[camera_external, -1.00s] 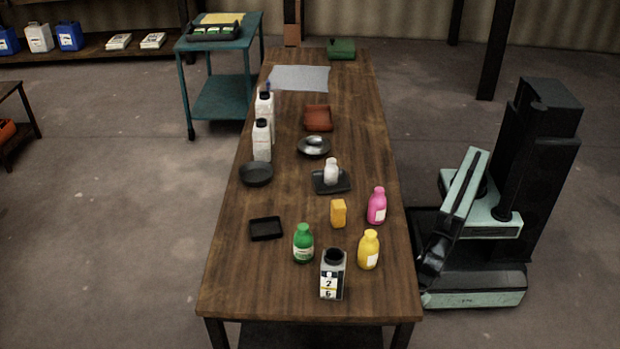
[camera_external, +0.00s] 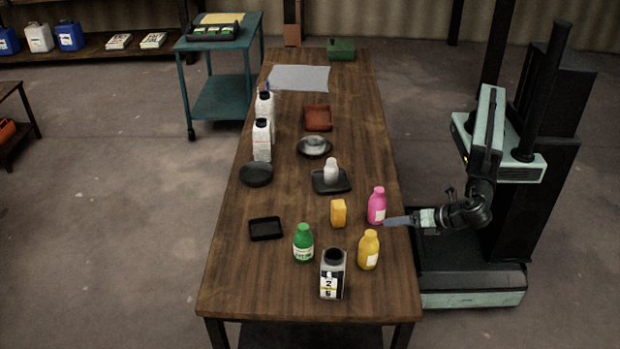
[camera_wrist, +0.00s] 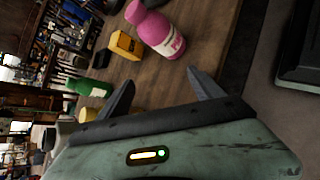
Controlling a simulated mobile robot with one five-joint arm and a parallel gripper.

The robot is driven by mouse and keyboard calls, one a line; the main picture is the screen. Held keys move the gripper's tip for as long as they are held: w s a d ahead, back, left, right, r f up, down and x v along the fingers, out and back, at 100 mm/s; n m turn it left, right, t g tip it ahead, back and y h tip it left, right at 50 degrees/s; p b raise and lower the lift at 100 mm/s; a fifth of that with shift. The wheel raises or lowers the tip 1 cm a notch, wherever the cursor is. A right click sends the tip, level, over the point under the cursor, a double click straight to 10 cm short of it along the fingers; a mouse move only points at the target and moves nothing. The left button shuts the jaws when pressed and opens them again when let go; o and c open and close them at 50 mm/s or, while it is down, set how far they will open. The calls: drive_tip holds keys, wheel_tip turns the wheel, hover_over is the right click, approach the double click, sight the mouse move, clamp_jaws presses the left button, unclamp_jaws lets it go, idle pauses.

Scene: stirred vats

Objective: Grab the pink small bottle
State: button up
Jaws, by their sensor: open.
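The pink small bottle (camera_external: 377,206) stands upright near the right edge of the wooden table, with a pale label on its side. In the wrist view the pink bottle (camera_wrist: 158,30) is just beyond my fingertips, tilted in the picture. My gripper (camera_external: 392,221) reaches in from the right over the table edge, close to the bottle's lower right side. In the wrist view my gripper (camera_wrist: 160,85) shows two dark fingers spread apart with nothing between them. Whether a fingertip touches the bottle I cannot tell.
A yellow bottle (camera_external: 369,250) stands in front of the pink one, and an orange-yellow block (camera_external: 338,213) stands to its left. A green bottle (camera_external: 303,243) and a dark-topped container (camera_external: 332,275) are nearer the front. A black tray (camera_external: 331,188) with a white bottle lies behind.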

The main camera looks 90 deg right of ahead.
sight(384, 209)
drive_tip(key=w+d+n+h+b, duration=0.1)
drive_tip(key=d, duration=0.1)
drive_tip(key=w+d+f+n+h+b, duration=0.1)
drive_tip(key=n, duration=0.1)
drive_tip(key=w+d+n+h+b, duration=0.1)
drive_tip(key=d+b, duration=0.1)
drive_tip(key=shift+d+f+t, duration=0.15)
drive_tip(key=shift+d+t, duration=0.15)
drive_tip(key=shift+w+d+r+n, duration=0.1)
drive_tip(key=shift+d+r+n, duration=0.15)
drive_tip(key=shift+n, duration=0.25)
drive_tip(key=b+x, duration=0.2)
drive_tip(key=x, duration=0.5)
drive_tip(key=shift+w+d+f+b, duration=0.1)
drive_tip(key=shift+w+d+b, duration=0.05)
drive_tip(key=shift+d+b, duration=0.25)
clamp_jaws()
wheel_tip(384, 209, up, 10)
drive_tip(key=p, duration=1)
drive_tip(key=shift+r, duration=0.25)
drive_tip(key=shift+f, duration=0.1)
